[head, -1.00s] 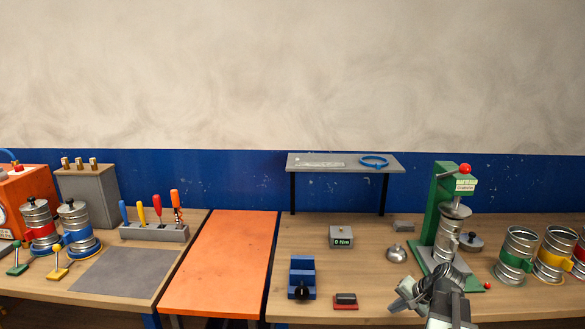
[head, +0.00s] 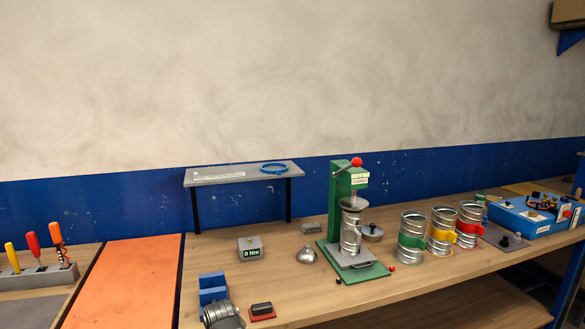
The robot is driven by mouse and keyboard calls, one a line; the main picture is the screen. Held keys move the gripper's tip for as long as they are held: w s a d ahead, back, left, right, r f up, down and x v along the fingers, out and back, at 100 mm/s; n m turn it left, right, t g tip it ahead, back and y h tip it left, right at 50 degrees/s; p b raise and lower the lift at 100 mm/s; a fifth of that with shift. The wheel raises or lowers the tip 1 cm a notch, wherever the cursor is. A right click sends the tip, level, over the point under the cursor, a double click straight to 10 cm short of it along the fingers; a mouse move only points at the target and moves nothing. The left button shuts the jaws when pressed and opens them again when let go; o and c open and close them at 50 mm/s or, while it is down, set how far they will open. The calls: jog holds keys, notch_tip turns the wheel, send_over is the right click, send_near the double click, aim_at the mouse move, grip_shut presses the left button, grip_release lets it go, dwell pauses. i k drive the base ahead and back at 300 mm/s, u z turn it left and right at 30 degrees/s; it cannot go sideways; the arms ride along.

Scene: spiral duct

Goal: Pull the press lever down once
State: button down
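The press (head: 337,205) stands on the bench right of the middle. It has a green upright column and a green base plate. A red ball knob (head: 357,162), which looks like the end of its lever, is at the top of the column. A silver ribbed duct piece (head: 351,228) stands upright in the press, above its base. A grey ribbed part at the bottom edge, in front of the blue vise (head: 213,288), looks like part of my arm. No gripper fingers show, and nothing of mine is near the press.
Silver cans with green (head: 411,240), yellow (head: 442,232) and red (head: 469,226) bands stand right of the press. A torque display box (head: 250,248), a silver dome (head: 306,255) and a red-based block (head: 262,311) lie left of it. A raised shelf (head: 240,175) stands behind.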

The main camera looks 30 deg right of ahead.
aim_at(356, 162)
jog(key=u, duration=2.5)
jog(key=k, duration=0.9)
jog(key=z, duration=1.4)
jog(key=i, duration=0.55)
jog(key=z, duration=0.05)
